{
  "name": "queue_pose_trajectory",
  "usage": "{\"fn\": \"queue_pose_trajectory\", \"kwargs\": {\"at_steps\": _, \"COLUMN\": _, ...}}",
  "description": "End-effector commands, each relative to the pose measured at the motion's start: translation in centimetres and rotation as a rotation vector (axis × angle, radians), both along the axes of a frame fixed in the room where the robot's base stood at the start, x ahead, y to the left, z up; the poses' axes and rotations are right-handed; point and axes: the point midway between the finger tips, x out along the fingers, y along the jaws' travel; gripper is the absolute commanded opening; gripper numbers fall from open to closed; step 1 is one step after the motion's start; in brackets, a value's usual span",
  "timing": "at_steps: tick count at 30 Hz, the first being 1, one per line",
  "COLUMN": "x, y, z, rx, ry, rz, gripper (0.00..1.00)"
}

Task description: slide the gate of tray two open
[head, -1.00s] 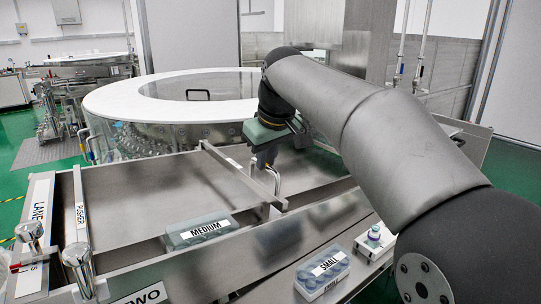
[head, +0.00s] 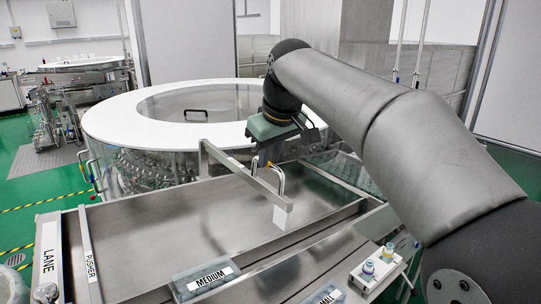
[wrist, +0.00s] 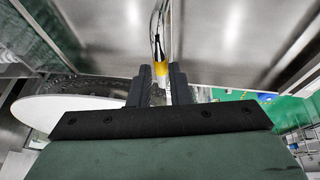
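The gate (head: 245,178) is a grey metal bar running across the wide steel tray (head: 150,225) in the head view. A bent metal handle (head: 281,180) rises near its right end, and a white tag (head: 280,217) shows below that end. My gripper (head: 267,162) is at the handle, pointing down. In the wrist view its two dark fingers (wrist: 161,75) are close on either side of a yellow part of the handle (wrist: 161,69) and appear to clamp it. The exact contact is partly hidden. No label reading tray two is legible now.
The round washer (head: 110,128) with a white rim stands behind the tray. A PUSHER bar (head: 88,245) and LANE plate (head: 49,262) are at left. A MEDIUM box (head: 205,281) and small bottles (head: 376,262) are in front. Bare tray floor lies left of the gate.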

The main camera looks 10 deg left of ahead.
Motion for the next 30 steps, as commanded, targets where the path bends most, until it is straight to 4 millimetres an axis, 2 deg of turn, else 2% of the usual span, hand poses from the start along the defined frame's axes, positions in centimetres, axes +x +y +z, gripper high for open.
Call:
{"fn": "queue_pose_trajectory", "kwargs": {"at_steps": 1, "x": 0.0, "y": 0.0, "z": 0.4, "rx": 0.003, "ry": -0.008, "rz": -0.001, "gripper": 0.32}}
{"fn": "queue_pose_trajectory", "kwargs": {"at_steps": 2, "x": 0.0, "y": 0.0, "z": 0.4, "rx": 0.002, "ry": -0.005, "rz": -0.001, "gripper": 0.34}}
{"fn": "queue_pose_trajectory", "kwargs": {"at_steps": 10, "x": -0.1, "y": -0.1, "z": 0.1, "rx": -0.001, "ry": 0.001, "rz": 0.0, "gripper": 0.34}}
{"fn": "queue_pose_trajectory", "kwargs": {"at_steps": 14, "x": -0.3, "y": -0.3, "z": 0.9, "rx": -0.001, "ry": 0.001, "rz": 0.0, "gripper": 0.34}}
{"fn": "queue_pose_trajectory", "kwargs": {"at_steps": 17, "x": -0.8, "y": -0.6, "z": 2.4, "rx": 0.0, "ry": 0.0, "rz": -0.001, "gripper": 0.34}}
{"fn": "queue_pose_trajectory", "kwargs": {"at_steps": 30, "x": -4.2, "y": -3.0, "z": 12.3, "rx": 0.0, "ry": -0.001, "rz": 0.0, "gripper": 0.34}}
